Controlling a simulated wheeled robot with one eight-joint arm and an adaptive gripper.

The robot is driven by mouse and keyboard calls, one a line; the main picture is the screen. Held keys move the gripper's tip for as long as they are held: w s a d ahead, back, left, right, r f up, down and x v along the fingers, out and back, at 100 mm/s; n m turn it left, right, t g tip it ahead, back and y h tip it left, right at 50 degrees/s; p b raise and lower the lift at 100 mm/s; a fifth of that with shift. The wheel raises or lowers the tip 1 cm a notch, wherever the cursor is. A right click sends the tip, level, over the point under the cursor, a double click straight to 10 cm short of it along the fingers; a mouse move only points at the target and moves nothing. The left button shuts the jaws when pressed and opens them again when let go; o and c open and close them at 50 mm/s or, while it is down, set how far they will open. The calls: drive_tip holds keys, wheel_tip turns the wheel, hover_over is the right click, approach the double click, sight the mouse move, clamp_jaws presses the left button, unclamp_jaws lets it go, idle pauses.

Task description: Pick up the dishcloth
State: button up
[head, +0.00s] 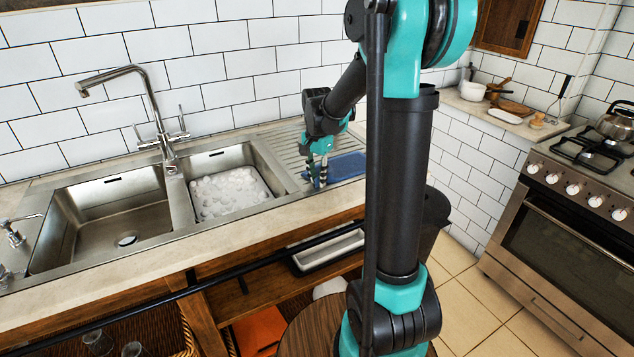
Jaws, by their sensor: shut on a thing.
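The blue dishcloth (347,166) lies on the ribbed drainboard to the right of the sink, partly hidden behind my arm. My gripper (318,181) points down at the cloth's left end. Its fingers are shut on the cloth's left part, low over the drainboard. I cannot tell whether any of the cloth is lifted off the surface.
A double sink (110,218) is on the left, its right basin filled with white foam (230,192). A tall tap (150,110) rises behind it. A stove (570,220) with a kettle (617,122) stands at right. A dark bin (434,215) is beside the counter.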

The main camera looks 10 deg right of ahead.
drive_tip(key=shift+a+f, duration=0.1)
clamp_jaws()
drive_tip(key=shift+w, duration=0.1)
wheel_tip(320, 180, up, 12)
idle(0.4)
wheel_tip(320, 180, up, 18)
idle(0.5)
